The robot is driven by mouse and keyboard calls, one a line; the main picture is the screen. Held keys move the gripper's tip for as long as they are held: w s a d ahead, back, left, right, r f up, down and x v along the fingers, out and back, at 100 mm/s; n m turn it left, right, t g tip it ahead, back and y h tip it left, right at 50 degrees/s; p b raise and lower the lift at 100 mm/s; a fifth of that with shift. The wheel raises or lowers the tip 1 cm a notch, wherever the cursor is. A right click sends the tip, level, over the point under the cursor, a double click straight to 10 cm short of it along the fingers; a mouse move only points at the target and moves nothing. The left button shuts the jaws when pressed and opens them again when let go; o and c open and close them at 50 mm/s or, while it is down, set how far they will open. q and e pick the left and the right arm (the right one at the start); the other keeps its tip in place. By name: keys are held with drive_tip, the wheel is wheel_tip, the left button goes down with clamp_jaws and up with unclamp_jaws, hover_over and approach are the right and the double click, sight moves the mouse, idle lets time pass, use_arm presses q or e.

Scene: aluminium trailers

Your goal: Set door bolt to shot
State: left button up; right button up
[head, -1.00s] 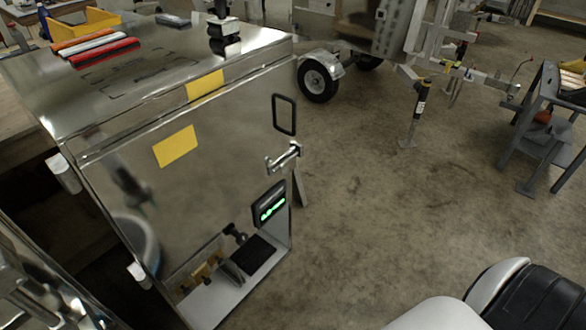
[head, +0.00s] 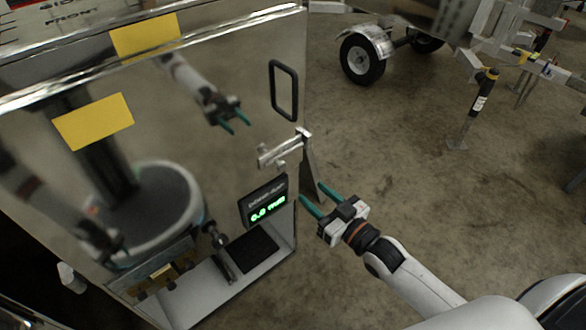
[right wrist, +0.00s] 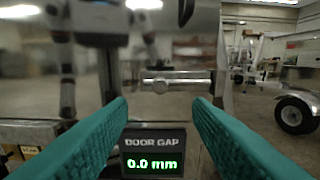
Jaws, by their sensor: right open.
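The door bolt (head: 283,150) is a silvery bar on a bracket at the right edge of the shiny metal door (head: 190,110), below the black pull handle (head: 284,90). In the right wrist view the bolt (right wrist: 165,78) lies level, ahead of and between my fingers. My right gripper (head: 312,193) is open and empty, with teal fingers pointing toward the door, a little below and right of the bolt and apart from it. It also shows in the right wrist view (right wrist: 160,102). My left gripper shows only as a vague reflection, if at all.
A door gap display (head: 265,207) below the bolt reads 0.0 mm. A dark clamp-like part (head: 222,250) stands on the lower ledge. A trailer wheel (head: 361,59) and jack stand (head: 478,105) are behind.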

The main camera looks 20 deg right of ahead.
sight(284, 167)
drive_tip(key=x, duration=0.9)
drive_tip(key=shift+w+f+b, duration=0.1)
drive_tip(key=shift+w+b, duration=0.05)
drive_tip(key=shift+b, duration=0.25)
use_arm(q)
drive_tip(key=shift+w+d+r, duration=0.2)
drive_tip(key=shift+w+r, duration=0.95)
drive_tip(key=shift+r, duration=0.05)
use_arm(e)
drive_tip(key=shift+w+a, duration=0.25)
drive_tip(key=shift+w, duration=0.35)
clamp_jaws()
